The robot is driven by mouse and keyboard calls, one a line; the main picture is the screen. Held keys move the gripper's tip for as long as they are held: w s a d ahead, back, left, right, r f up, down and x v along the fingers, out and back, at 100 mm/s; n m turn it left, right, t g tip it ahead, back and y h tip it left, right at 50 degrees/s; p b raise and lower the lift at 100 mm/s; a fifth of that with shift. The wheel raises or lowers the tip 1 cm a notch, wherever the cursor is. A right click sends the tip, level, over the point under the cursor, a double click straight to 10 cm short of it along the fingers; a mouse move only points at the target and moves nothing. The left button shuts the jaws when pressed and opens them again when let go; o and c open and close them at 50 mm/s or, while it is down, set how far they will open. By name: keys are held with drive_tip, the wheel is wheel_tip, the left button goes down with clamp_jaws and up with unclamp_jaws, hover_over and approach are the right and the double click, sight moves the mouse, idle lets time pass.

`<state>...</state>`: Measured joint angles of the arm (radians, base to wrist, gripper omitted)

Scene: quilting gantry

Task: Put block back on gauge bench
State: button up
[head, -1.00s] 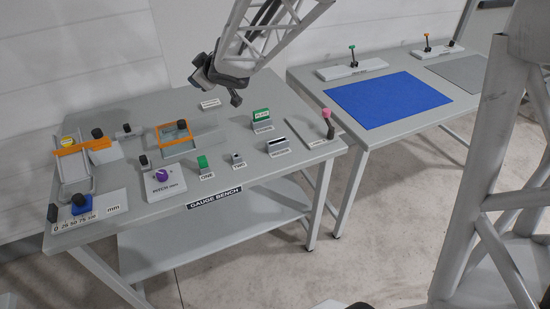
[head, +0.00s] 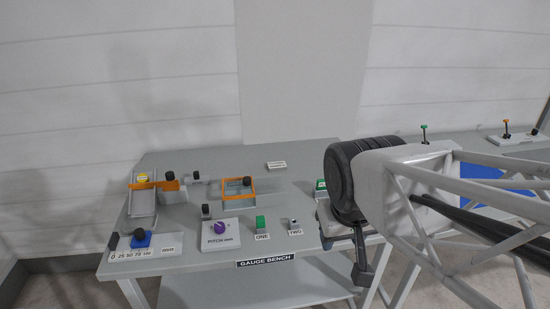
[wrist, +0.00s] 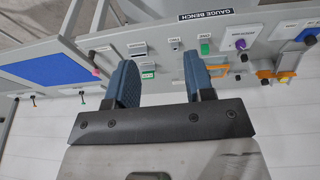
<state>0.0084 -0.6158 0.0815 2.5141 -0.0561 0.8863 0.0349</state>
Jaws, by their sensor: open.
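The gauge bench (head: 190,275) is a grey table with a black name plate on its front edge. A green block (head: 260,222) stands behind the label ONE and a small grey block (head: 294,224) behind the label TWO. I cannot tell which block the task means. My gripper (head: 345,258) is over the bench's right front part in the head view, hiding what lies behind it. In the wrist view my gripper (wrist: 160,68) is open, with nothing held between its blue fingers. The green block (wrist: 205,48) shows past the right finger there.
A pitch box with a purple knob (head: 219,228), an orange-framed fixture (head: 238,203) and a slide with a blue piece (head: 141,239) stand on the bench. A second table with a blue mat (wrist: 52,66) is beside it. A wall rises behind.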

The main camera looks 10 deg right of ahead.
drive_tip(key=shift+s+a+f+g+y, duration=0.1)
drive_tip(key=shift+s+a+g+y, duration=0.05)
drive_tip(key=shift+s, duration=0.35)
drive_tip(key=shift+s+a+f+g+y, duration=0.1)
drive_tip(key=shift+s+a+g+y, duration=0.05)
drive_tip(key=shift+s, duration=0.35)
